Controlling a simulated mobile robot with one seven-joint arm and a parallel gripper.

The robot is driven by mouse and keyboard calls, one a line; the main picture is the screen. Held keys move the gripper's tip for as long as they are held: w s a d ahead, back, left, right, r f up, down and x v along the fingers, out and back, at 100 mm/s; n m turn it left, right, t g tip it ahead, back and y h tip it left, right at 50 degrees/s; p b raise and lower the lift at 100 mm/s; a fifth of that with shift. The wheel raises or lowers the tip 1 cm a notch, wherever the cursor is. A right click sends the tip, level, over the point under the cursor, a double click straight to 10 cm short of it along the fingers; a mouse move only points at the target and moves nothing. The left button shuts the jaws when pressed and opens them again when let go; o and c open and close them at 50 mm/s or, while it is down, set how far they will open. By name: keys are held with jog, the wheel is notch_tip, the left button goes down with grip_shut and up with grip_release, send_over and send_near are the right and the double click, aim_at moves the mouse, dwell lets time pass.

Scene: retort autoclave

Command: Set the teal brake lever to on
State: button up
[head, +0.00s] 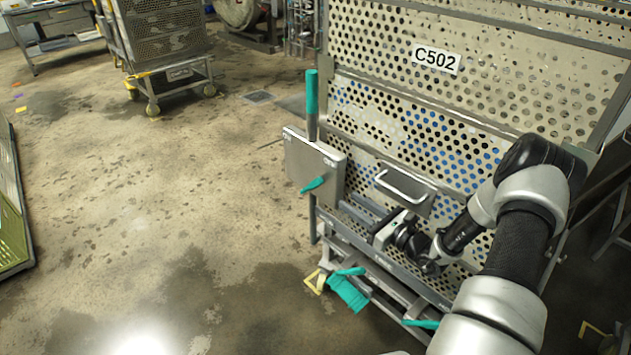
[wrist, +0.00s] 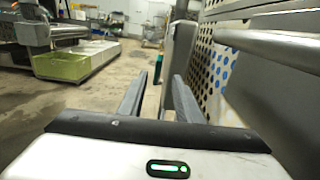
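A metal box (head: 315,165) with small labels on its face is on the left end of the perforated cart. A short teal lever (head: 313,184) sticks out low on its front; the label text is too small to read surely. A tall upright bar with a teal grip (head: 311,92) passes by the box. My gripper (head: 385,232) is low in front of the cart, right of and below the box, pointing left. In the wrist view its fingers (wrist: 158,92) are apart with nothing between them. A teal piece (wrist: 158,69) shows beyond the fingertips, beside the grey box edge (wrist: 181,60).
The perforated cart panel (head: 465,95), marked C502, rises behind my arm. A metal handle (head: 404,187) sticks out just above my gripper. Teal parts (head: 348,291) sit on the cart's low frame.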

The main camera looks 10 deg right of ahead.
aim_at(312, 186)
jog(key=b+x, duration=0.2)
jog(key=x, duration=1.3)
jog(key=shift+w+a, duration=0.15)
jog(key=shift+a, duration=0.1)
grip_shut()
